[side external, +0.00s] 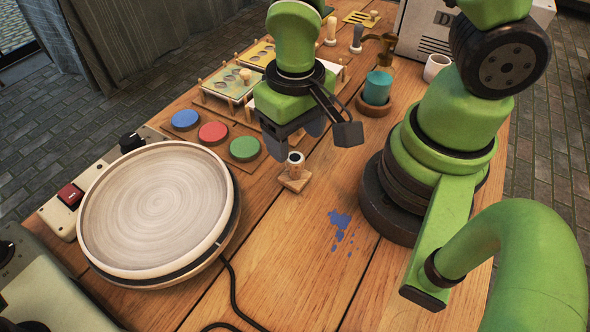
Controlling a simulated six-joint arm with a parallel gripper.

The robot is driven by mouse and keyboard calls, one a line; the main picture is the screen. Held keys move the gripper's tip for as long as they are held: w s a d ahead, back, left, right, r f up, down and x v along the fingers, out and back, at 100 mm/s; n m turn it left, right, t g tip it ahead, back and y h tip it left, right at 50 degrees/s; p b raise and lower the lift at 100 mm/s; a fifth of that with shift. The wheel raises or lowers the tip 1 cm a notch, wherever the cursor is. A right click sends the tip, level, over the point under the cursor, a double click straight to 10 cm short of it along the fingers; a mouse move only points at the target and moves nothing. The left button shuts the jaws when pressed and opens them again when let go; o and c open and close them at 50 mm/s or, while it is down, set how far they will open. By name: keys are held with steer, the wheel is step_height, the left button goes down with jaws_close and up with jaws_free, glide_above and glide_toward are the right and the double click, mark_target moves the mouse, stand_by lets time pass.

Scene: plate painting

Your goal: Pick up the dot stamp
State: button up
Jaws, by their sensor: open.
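My gripper (297,136) hangs fingers down over the middle of the table, open, with its grey fingers apart and nothing seen between them. The peg seems apart from the fingers, though the side angle makes the gap hard to judge.
A large round plate (155,205) sits on a turntable at left. Blue (185,119), red (213,132) and green (245,148) paint pads lie behind it. Stencil racks (232,84), a teal cup (377,87) and a white mug (436,66) stand farther back. Blue paint (340,220) spots the table.

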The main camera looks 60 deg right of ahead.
mark_target(294, 157)
steer(key=shift+f, duration=3.05)
steer(key=shift+w, duration=0.1)
steer(key=c, duration=1)
steer(key=shift+r, duration=0.1)
step_height(294, 157, up, 10)
steer(key=shift+f, duration=0.1)
steer(key=shift+o, duration=0.4)
